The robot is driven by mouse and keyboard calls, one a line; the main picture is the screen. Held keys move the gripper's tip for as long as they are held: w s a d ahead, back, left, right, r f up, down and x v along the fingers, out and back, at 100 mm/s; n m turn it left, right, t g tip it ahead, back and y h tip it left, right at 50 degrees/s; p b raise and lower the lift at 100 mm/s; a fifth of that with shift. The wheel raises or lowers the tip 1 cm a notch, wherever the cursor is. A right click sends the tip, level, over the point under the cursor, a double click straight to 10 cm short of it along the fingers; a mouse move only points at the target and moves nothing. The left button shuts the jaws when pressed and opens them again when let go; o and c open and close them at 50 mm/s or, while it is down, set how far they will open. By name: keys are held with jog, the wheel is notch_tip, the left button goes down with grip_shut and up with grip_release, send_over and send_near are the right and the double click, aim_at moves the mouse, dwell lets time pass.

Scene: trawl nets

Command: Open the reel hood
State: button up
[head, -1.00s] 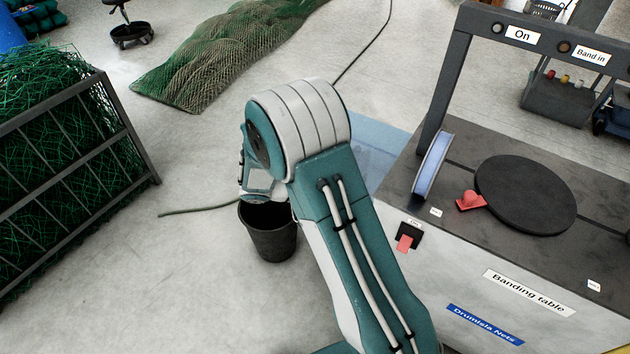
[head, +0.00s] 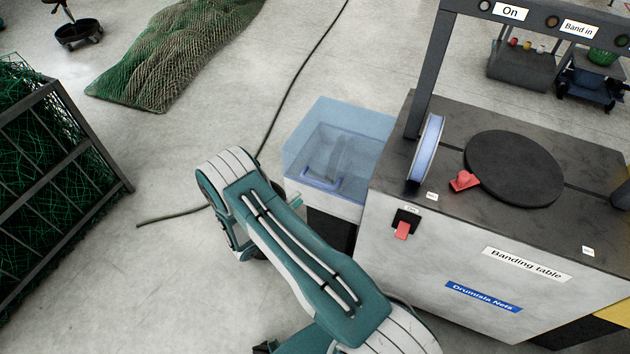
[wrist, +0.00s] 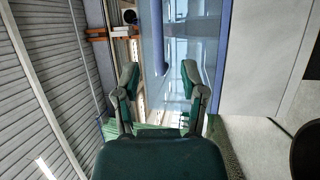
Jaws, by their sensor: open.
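The reel hood (head: 352,117) is a clear blue box on the left side of the banding table (head: 440,235). It looks closed, and a blue bar handle (head: 322,182) shows at its near side. In the wrist view, the clear blue hood (wrist: 180,20) lies ahead, with a blue bar (wrist: 158,40) running down between the fingers. My gripper (wrist: 160,76) is open and empty, its two green fingers spread apart. I cannot tell the exact gap to the handle. In the head view my arm hides most of the gripper; only a small teal tip shows left of the hood's base.
The table carries a blue-rimmed reel (head: 427,150), a black turntable (head: 515,168), a red knob (head: 464,182) and a red switch (head: 402,229). A black frame (head: 424,70) rises over it. A netting-filled cage (head: 60,190) stands left.

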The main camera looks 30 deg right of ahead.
aim_at(316, 181)
jog(key=x, duration=0.8)
jog(key=shift+w+d, duration=0.1)
grip_shut()
